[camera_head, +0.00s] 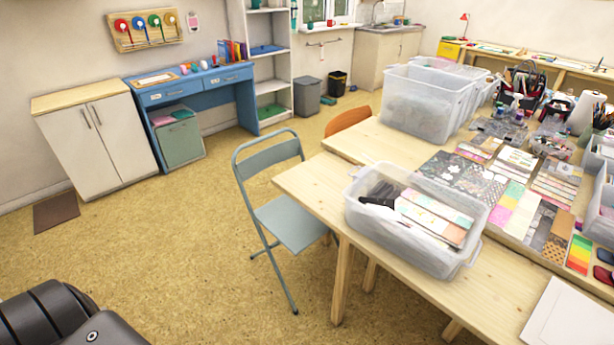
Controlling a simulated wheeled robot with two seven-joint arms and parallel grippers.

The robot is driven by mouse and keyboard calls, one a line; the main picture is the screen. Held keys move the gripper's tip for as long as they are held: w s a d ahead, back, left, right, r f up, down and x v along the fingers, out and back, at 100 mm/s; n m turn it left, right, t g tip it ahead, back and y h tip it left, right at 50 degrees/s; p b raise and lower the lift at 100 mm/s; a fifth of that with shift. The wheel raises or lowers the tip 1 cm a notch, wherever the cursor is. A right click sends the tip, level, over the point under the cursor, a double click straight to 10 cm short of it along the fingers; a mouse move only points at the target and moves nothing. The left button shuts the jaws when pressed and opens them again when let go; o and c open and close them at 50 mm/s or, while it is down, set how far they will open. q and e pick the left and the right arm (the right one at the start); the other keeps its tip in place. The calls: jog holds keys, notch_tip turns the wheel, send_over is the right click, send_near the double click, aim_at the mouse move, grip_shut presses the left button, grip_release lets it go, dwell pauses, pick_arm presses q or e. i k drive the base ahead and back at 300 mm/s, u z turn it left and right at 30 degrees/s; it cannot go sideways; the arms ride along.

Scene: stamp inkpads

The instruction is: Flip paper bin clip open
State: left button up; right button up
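A clear plastic bin (395,237) stands on the near end of the light wooden table. Patterned paper strips and a dark item show inside it. Pale clip-like parts sit at its right end (474,253) and its far left end (354,171); they are too small to tell open from shut. I cannot tell whether a clear lid covers the bin. Neither of my grippers is in view. A dark part of my own body (65,315) shows at the lower left, well away from the bin.
A grey-green folding chair (290,222) stands against the table's left side, with an orange chair (347,120) behind it. Larger clear bins (415,105) stand farther back on the table. Paper sheets (510,180) cover the table to the right. The floor (170,250) at left is clear.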

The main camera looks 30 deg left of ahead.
aim_at(363, 171)
jog(key=u, duration=2)
jog(key=i, duration=2.3)
jog(key=z, duration=3.05)
jog(key=k, duration=0.5)
jog(key=u, duration=1.4)
